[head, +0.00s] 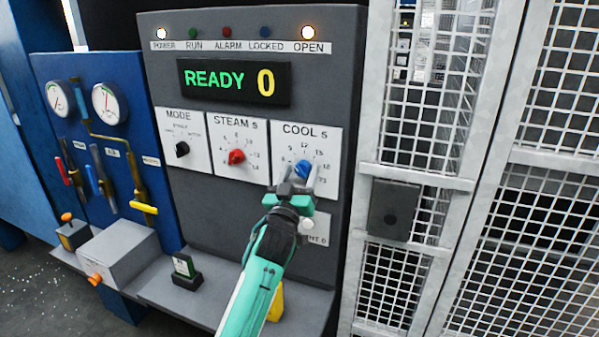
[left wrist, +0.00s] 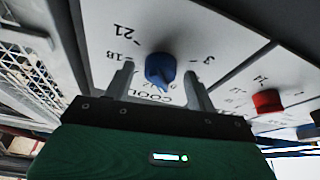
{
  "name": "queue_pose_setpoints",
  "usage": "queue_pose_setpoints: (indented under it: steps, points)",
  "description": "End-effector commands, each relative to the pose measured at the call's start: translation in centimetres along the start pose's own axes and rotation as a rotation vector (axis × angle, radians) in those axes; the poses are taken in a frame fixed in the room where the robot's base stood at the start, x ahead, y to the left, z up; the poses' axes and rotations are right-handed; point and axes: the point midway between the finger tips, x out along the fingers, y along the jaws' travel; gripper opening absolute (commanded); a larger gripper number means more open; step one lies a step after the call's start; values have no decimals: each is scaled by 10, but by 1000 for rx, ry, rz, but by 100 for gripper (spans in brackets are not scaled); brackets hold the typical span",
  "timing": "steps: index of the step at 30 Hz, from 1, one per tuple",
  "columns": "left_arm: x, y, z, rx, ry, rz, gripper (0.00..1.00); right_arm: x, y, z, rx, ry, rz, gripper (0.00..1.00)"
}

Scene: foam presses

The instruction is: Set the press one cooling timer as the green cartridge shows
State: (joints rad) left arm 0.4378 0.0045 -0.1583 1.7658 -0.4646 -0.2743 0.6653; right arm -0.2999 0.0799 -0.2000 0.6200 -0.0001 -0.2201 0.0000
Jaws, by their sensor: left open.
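The press panel (head: 222,205) carries the COOL S dial (head: 325,146) with its blue knob (head: 303,168). My left gripper (head: 301,180) is open at this dial. In the left wrist view its two fingers (left wrist: 159,88) stand on either side of the blue knob (left wrist: 160,68), with a gap to each. The knob's exact setting is hard to read. A small green-labelled cartridge (head: 183,266) sits in a dark holder on the ledge; its writing is too small to read. My right gripper is not in view.
The red STEAM S knob (head: 236,157) and black MODE knob (head: 182,149) are left of the blue one. The display (head: 235,82) reads READY 0; POWER and OPEN lamps are lit. A mesh fence (head: 415,130) stands close on the right. A yellow object (head: 276,302) is partly behind my arm.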

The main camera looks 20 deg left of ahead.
Motion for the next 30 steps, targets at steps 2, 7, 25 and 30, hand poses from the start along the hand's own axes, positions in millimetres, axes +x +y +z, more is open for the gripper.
queue_pose_setpoints:
  steps: [2, 7, 25, 30]
  points:
    - [0, 0, 0, 0, 0, 0, 57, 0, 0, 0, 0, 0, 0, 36]
    - [0, 0, 0, 0, 0, 0, 49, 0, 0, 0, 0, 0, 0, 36]
    - [0, 0, 0, 78, 0, 33, 12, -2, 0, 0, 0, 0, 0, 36]
    - [0, -2, -1, 185, 0, 77, 12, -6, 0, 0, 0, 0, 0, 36]
